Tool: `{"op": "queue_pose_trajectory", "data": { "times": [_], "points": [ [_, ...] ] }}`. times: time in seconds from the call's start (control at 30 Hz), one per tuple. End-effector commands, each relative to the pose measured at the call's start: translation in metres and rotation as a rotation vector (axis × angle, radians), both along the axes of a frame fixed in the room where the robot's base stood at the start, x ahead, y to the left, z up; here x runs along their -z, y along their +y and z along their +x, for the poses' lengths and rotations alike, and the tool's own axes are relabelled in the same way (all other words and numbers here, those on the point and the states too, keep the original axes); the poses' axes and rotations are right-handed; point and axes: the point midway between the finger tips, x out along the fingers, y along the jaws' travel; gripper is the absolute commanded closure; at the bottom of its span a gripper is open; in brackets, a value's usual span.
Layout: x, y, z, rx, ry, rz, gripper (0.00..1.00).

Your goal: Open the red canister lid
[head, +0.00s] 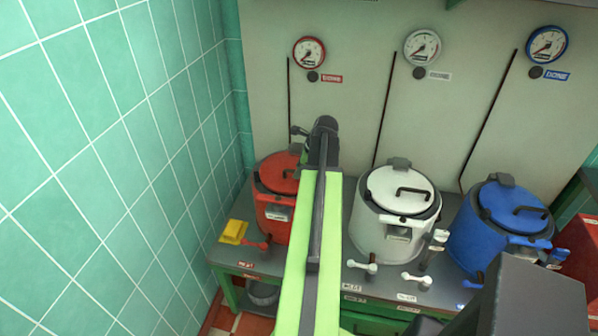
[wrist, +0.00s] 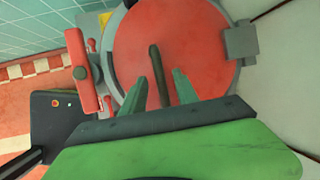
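The red canister (head: 272,212) stands on the left of the grey counter, partly hidden behind my arm. Its red lid (wrist: 195,40) fills the upper middle of the wrist view and looks closed. A dark bar handle (wrist: 158,72) stands on the lid. My gripper (wrist: 159,80) is open over the lid, with one finger on each side of the handle and a gap on both sides. I cannot tell how far down the fingers reach. A grey hinge block (wrist: 240,42) is at the lid's right edge. In the head view my arm hides the fingers.
A white canister (head: 385,235) and a blue canister (head: 480,240) stand to the right on the counter (head: 335,275). A green tiled wall (head: 110,150) is close on the left. Gauges hang on the back wall.

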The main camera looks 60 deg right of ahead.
Motion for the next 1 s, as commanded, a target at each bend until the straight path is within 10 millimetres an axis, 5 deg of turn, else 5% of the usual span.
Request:
{"op": "queue_pose_trajectory", "data": {
  "times": [0.3, 1.0],
  "points": [
    [-0.0001, -0.0002, -0.0006, 0.0, 0.0, 0.0, 1.0],
    [0.0001, 0.0001, -0.0013, 0.0, 0.002, 0.002, 1.0]
  ]
}}
